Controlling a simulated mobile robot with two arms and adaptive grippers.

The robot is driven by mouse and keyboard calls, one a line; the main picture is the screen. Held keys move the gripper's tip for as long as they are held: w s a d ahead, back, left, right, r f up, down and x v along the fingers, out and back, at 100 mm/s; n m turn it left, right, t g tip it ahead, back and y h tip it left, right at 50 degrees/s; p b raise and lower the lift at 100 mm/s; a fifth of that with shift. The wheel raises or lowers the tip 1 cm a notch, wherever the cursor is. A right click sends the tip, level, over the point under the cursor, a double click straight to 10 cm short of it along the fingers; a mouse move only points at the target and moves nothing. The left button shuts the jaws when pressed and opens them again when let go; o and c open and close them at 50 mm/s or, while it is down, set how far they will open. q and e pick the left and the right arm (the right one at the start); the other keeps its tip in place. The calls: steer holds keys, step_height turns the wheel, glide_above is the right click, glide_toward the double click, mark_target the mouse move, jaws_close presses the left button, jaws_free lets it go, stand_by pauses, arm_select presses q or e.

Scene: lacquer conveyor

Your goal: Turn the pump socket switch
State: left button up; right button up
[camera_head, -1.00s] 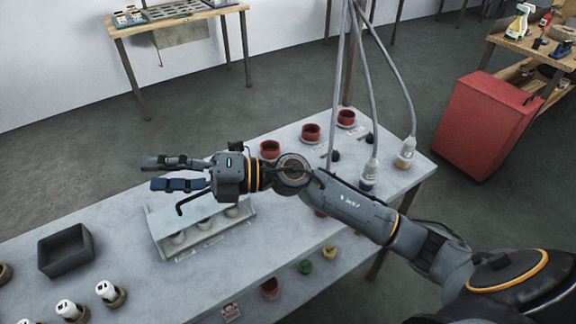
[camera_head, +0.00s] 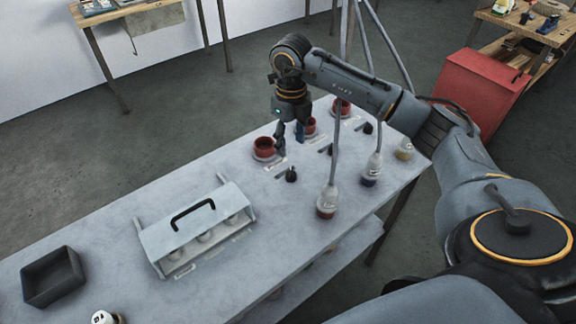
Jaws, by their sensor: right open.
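The worktable (camera_head: 110,215) carries a row of red sockets (camera_head: 263,149) along its back edge. Black rotary switches stand in front of them: a near one (camera_head: 291,175), a middle one (camera_head: 329,150) and a far one (camera_head: 368,128). Small labels lie beside the switches, but I cannot read which is the pump's. My right gripper (camera_head: 290,146) points down, open and empty, over the back of the table between the two nearer red sockets. It is behind the near switch in the picture and appears apart from it. My left gripper is not in view.
Corded white plugs stand at the right of the table, one on a red base (camera_head: 327,199), one on a blue base (camera_head: 371,170). The front middle is bare.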

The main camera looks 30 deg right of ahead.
steer(key=p, duration=0.1)
glide_above(291, 171)
steer(key=f, duration=0.5)
steer(key=shift+s+f, duration=0.25)
steer(key=f, duration=0.4)
steer(key=shift+w+f+p, duration=0.2)
steer(key=shift+f+p, duration=0.15)
steer(key=shift+p, duration=0.05)
steer(key=shift+f, duration=0.35)
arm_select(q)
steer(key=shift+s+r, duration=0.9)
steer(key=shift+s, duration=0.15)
arm_select(e)
jaws_close()
